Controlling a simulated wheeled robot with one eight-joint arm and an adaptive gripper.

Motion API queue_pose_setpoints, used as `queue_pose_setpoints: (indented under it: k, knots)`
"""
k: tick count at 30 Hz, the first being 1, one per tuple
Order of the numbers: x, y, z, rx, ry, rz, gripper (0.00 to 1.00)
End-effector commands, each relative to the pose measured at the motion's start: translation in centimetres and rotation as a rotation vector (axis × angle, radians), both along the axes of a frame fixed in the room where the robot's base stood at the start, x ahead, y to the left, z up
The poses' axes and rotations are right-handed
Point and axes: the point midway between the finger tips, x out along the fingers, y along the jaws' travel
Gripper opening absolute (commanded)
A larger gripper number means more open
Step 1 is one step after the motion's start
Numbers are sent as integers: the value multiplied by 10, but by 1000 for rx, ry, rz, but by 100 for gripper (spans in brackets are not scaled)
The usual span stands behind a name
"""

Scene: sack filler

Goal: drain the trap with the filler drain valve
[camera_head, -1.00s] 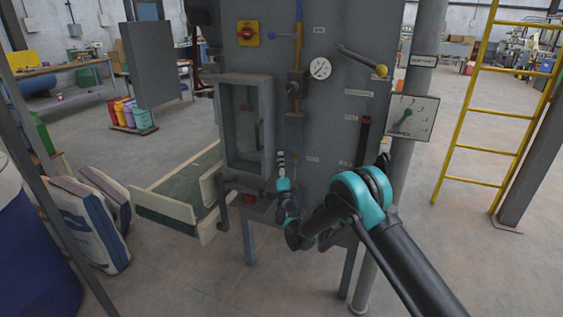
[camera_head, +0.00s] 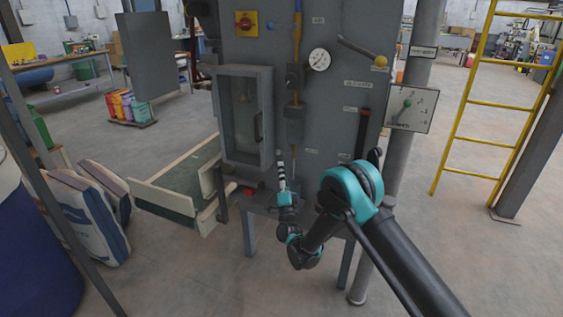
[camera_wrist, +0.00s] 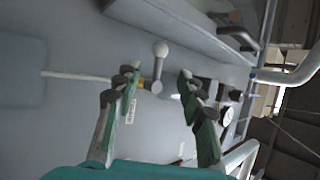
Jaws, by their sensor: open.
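My gripper (camera_head: 281,160) is in front of the grey filler cabinet (camera_head: 340,110), just right of the windowed door's lower corner. In the wrist view my gripper (camera_wrist: 157,92) is open and empty. A small valve lever with a pale ball knob (camera_wrist: 160,49) shows beyond and between its fingers, apart from them as far as I can tell. A bit of yellow (camera_wrist: 139,85) and a thin pale pipe (camera_wrist: 85,77) lie beside the lever's base. A small label (camera_wrist: 131,111) sits near the left finger. I cannot make out this lever in the head view, and its label is unreadable.
The windowed door (camera_head: 246,118) has a handle on its right. A yellow ladder (camera_head: 490,105) stands right; sacks (camera_head: 92,205) lean left. Open floor lies in front.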

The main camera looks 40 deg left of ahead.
Motion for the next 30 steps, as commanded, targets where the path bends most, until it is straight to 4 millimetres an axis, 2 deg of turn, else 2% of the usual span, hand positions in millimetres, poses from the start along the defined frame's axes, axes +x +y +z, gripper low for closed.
queue_pose_setpoints:
  k: [3,9,30]
  knots:
    - [-11,-10,-9,1,1,1,40]
    - [-19,-17,-15,1,1,1,40]
    - [-19,-17,-15,1,1,1,40]
